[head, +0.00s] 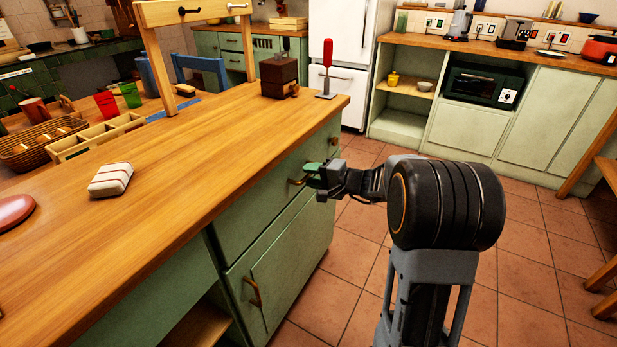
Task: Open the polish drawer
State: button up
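A green drawer front (250,203) sits under the wooden worktop of the island. It looks flush with the cabinet, so the drawer appears closed. Its brass bar handle (297,181) shows just left of my gripper. My gripper (315,181) is level with the handle and very close to it. Its fingers look spread apart, one above the other, with nothing seen held between them. Whether a finger touches the handle I cannot tell. No label shows which drawer is the polish drawer.
The worktop (190,170) overhangs close above my gripper. On it are a wrapped white block (110,179), a dark brown box (279,76) and a red-handled tool on a stand (326,80). A cupboard door (290,260) is below the drawer. Tiled floor (530,260) lies free at right.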

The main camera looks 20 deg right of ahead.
jog(key=shift+w+a+f, duration=0.1)
jog(key=shift+w+a, duration=0.3)
jog(key=shift+w, duration=0.05)
grip_shut()
dwell(0.4)
